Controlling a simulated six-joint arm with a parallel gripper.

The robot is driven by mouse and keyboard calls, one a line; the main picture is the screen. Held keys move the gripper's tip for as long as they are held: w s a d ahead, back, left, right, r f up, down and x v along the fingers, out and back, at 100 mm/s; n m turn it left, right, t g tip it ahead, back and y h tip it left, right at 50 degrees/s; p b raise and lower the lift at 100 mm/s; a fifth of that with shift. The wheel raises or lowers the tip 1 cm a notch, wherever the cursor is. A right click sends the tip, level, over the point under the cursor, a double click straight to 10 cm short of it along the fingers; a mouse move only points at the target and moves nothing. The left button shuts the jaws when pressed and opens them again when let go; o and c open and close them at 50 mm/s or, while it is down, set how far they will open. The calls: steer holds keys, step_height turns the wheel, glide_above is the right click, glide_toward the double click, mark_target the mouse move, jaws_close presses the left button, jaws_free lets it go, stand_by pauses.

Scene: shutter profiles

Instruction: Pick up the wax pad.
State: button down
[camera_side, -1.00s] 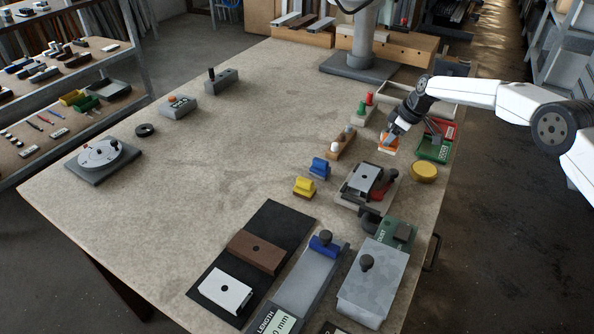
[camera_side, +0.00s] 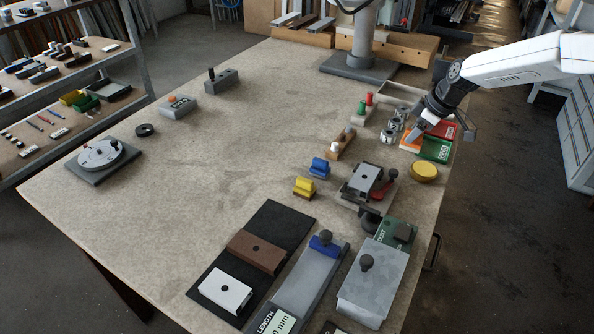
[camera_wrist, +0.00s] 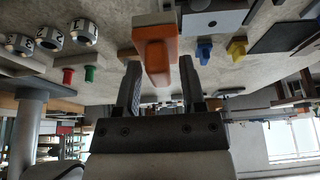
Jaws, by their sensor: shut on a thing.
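My gripper (camera_side: 415,133) is at the right side of the bench, beside the red and green trays. It is shut on an orange block (camera_side: 409,143) with a pale layer on one face, which looks like the wax pad. In the wrist view the orange block (camera_wrist: 156,58) sits between the two fingers of my gripper (camera_wrist: 160,68). I cannot tell whether the block is clear of the bench or touching it. Part of it is hidden by the fingers in the side view.
A red tray (camera_side: 443,130) and a green tray (camera_side: 434,150) are right of my gripper. A yellow round piece (camera_side: 424,171) lies in front. Several numbered metal rings (camera_side: 388,137) stand to the left. The bench's middle (camera_side: 230,150) is clear.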

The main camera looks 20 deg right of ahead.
steer(key=shift+s+d+r, duration=0.1)
steer(key=shift+s+r, duration=0.25)
steer(key=shift+s, duration=0.5)
steer(key=shift+s+a+r, duration=0.1)
steer(key=shift+s+r, duration=0.3)
steer(key=shift+s, duration=0.4)
steer(key=shift+s+d+r, duration=0.1)
steer(key=shift+s+r, duration=0.25)
steer(key=shift+s, duration=0.5)
steer(key=c, duration=1)
jaws_free()
steer(key=c, duration=0.3)
steer(key=w+d+f, duration=0.4)
steer(key=d, duration=0.2)
steer(key=shift+w+d, duration=0.3)
steer(key=shift+w, duration=0.1)
